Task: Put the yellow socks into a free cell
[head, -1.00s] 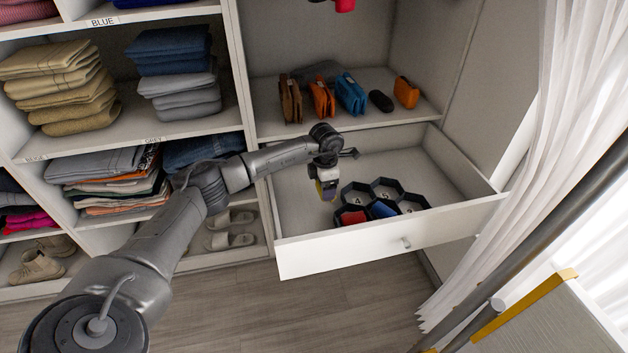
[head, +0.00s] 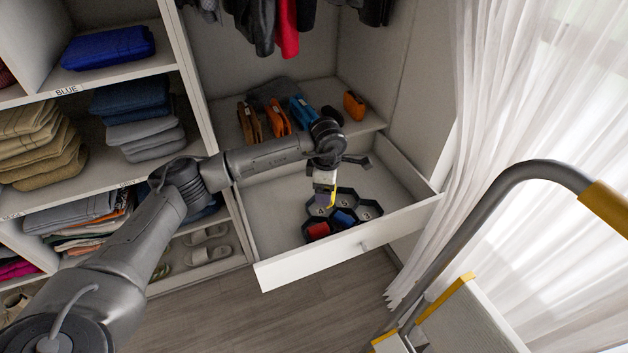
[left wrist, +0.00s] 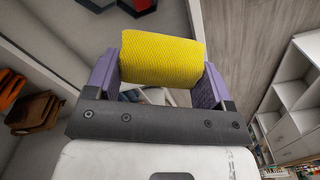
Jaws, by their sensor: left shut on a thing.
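The yellow socks (left wrist: 162,63) are a rolled, ribbed bundle held between the purple fingers of my left gripper (left wrist: 160,80) in the left wrist view. In the head view my left gripper (head: 326,192) hangs over the open drawer, with a bit of yellow at its tip. Just below and beside it is a black honeycomb organizer (head: 369,209) with hexagonal cells, some numbered. A red item (head: 318,229) and a blue item (head: 343,218) sit in front cells. Cells behind and to the right look empty, though the gripper partly hides one. My right gripper is not in view.
The open white drawer (head: 310,262) has bare floor to the left of the organizer. Pouches (head: 278,119) stand on the shelf above it. Folded clothes fill the left shelves. A curtain (head: 440,180) and a ladder-like frame (head: 505,190) are on the right.

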